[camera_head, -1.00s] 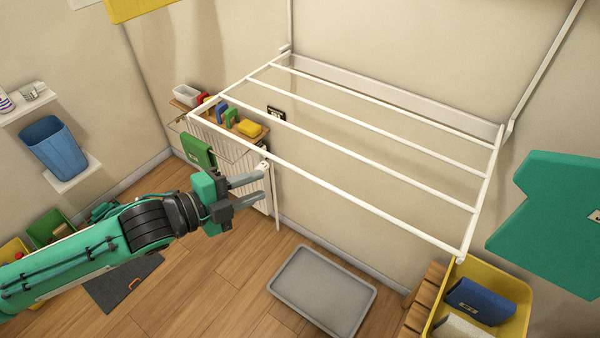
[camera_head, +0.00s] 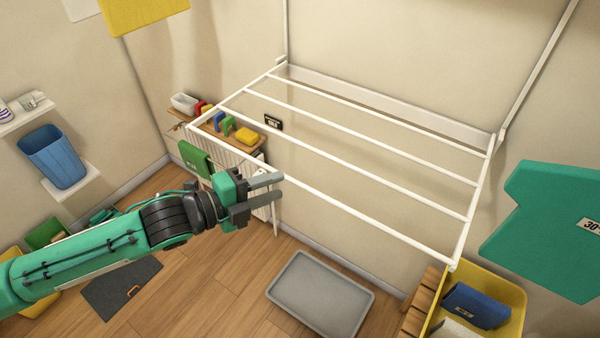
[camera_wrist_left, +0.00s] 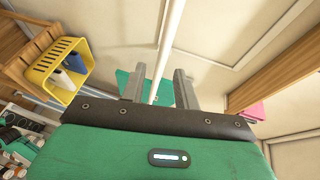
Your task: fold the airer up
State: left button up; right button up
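The white airer (camera_head: 370,222) is folded out from the wall, its frame and several rods spread roughly level. My left gripper (camera_head: 281,186) is at its front rail, left of the middle. In the left wrist view the white rail (camera_wrist_left: 168,45) runs between the two fingers (camera_wrist_left: 160,88), with a gap on either side. The gripper is open around the rail. In the head view the gripper hides part of that rail. My right gripper is not in view.
A wooden shelf with small coloured items (camera_head: 228,126) and a radiator are behind the gripper. A grey tray (camera_head: 318,290) lies on the floor below. A yellow crate (camera_head: 512,300) stands at lower right. A green panel (camera_head: 545,235) is at right. A blue bin (camera_head: 52,157) is at left.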

aim_at(290, 180)
pick_arm(q)
jog(key=p+x, duration=0.1)
jog(key=x, duration=0.4)
jog(key=shift+w+d+p, duration=0.25)
jog(key=shift+d+p, duration=0.05)
jog(key=shift+d, duration=0.05)
jog(key=shift+w+d+f, duration=0.25)
jog(key=shift+w+d, duration=0.1)
jog(key=shift+d, duration=0.25)
grip_shut()
